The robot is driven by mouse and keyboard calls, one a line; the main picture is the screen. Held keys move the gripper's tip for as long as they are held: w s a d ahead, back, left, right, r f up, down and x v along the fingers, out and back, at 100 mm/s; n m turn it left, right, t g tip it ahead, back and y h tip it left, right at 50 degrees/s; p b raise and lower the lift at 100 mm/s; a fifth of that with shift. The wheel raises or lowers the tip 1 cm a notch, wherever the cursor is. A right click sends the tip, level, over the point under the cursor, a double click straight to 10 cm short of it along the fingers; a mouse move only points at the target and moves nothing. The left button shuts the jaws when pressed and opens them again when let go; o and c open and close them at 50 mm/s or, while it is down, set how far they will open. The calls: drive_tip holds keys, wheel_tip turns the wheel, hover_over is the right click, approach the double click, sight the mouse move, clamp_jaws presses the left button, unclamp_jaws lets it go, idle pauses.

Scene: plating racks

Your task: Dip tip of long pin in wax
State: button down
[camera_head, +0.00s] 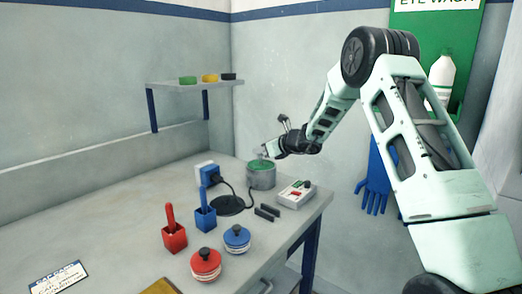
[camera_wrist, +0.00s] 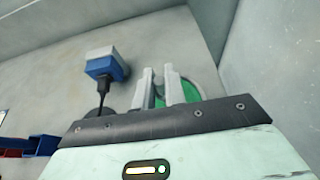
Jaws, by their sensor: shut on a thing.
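The grey pot (camera_head: 262,181) of green wax (camera_head: 260,165) stands near the far right corner of the bench. My gripper (camera_head: 266,151) is above the pot's rim, with its fingers pointing left and down. In the wrist view my gripper (camera_wrist: 160,84) has its two fingers close together in front of the green wax (camera_wrist: 191,92). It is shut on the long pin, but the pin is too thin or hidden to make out. I cannot tell whether its tip touches the wax.
A blue plug block (camera_head: 206,173) with a black cable stands left of the pot. A control box (camera_head: 297,194) is to its right. Red (camera_head: 174,238) and blue (camera_head: 205,218) holders and lidded jars (camera_head: 206,265) stand nearer. The bench's left side is mostly clear.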

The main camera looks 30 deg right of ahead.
drive_tip(key=shift+r+p, duration=1.95)
drive_tip(key=shift+r, duration=1.45)
